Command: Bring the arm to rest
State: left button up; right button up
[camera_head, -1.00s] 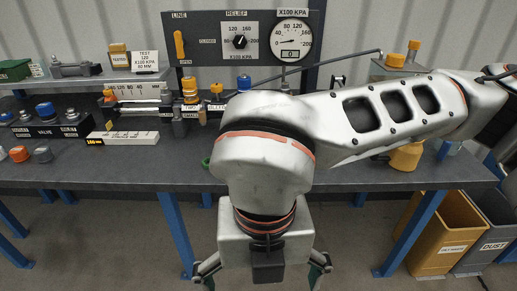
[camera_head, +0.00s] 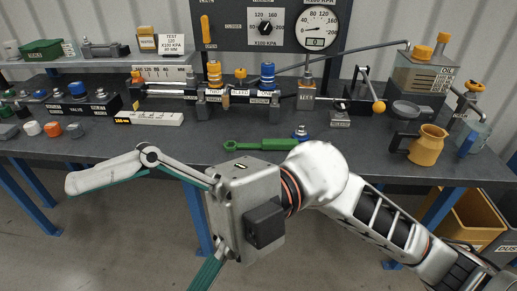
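My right arm comes in from the lower right. Its gripper (camera_head: 140,232) is in front of the bench's near edge, in the lower middle of the view. Its two fingers are spread wide, one reaching left and one reaching down, with nothing between them. It is open and apart from the things on the bench. My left arm and gripper are not in view.
A gauge (camera_head: 316,27) is on the panel behind. Bins (camera_head: 480,215) stand below right.

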jog(key=w+d+r+m+t+y, duration=0.1)
jog(key=w+d+m+t+y, duration=0.1)
jog(key=w+m+t+y, duration=0.5)
jog(key=w+d+r+m+t+y, duration=0.15)
jog(key=w+m+t+y, duration=0.3)
jog(key=w, duration=0.45)
jog(key=w+d+f+m+t+h+p, duration=0.1)
jog(key=w+d+f+m+t+h, duration=0.45)
jog(key=f+m+t, duration=0.35)
jog(key=w+d+f+m+t+h, duration=0.5)
jog(key=w+f+m+t, duration=0.2)
jog(key=m+t, duration=0.3)
jog(key=s+d+f+m+g+h, duration=0.15)
jog(key=d+f+h, duration=0.35)
jog(key=f, duration=0.7)
jog(key=d+f+m+h, duration=0.3)
jog(key=d+f+h, duration=0.25)
jog(key=f, duration=0.55)
jog(key=s+d+f+g+h, duration=0.1)
jog(key=s+d+f+g, duration=0.1)
jog(key=s+d+f, duration=0.2)
jog(key=s+d+f+g+h+p, duration=0.1)
jog(key=s+d+f+g, duration=0.2)
jog(key=s+f, duration=0.7)
notch_tip(320, 180, down, 3)
jog(key=shift+d+m+h, duration=0.35)
jog(key=shift+d+m, duration=0.05)
jog(key=shift+d, duration=0.8)
